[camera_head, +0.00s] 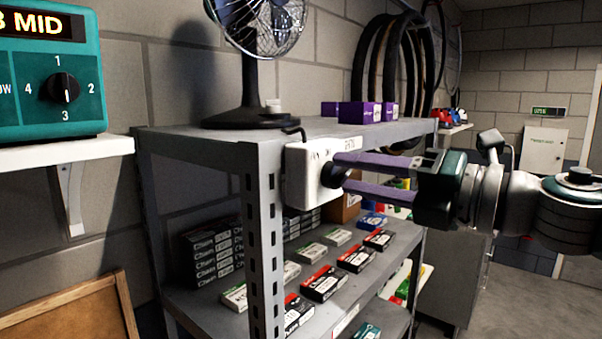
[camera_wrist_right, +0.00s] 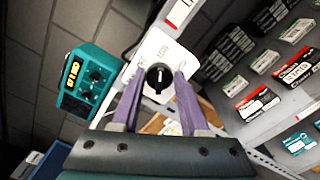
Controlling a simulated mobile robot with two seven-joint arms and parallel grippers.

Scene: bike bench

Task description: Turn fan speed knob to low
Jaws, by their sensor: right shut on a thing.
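The fan speed knob (camera_head: 333,176) is a round black knob on a white control box (camera_head: 305,192) fixed at the corner of the grey shelf. The fan (camera_head: 250,85) stands on the shelf top, with a black cord near the box. My left gripper is not in view.
A teal unit (camera_head: 20,110) on a white wall shelf has a dial numbered 1 to 4 and a display partly showing "3 MID". Purple boxes (camera_head: 360,112) stand on the grey shelf top (camera_head: 190,134). Several small boxes (camera_head: 323,283) lie on the level below.

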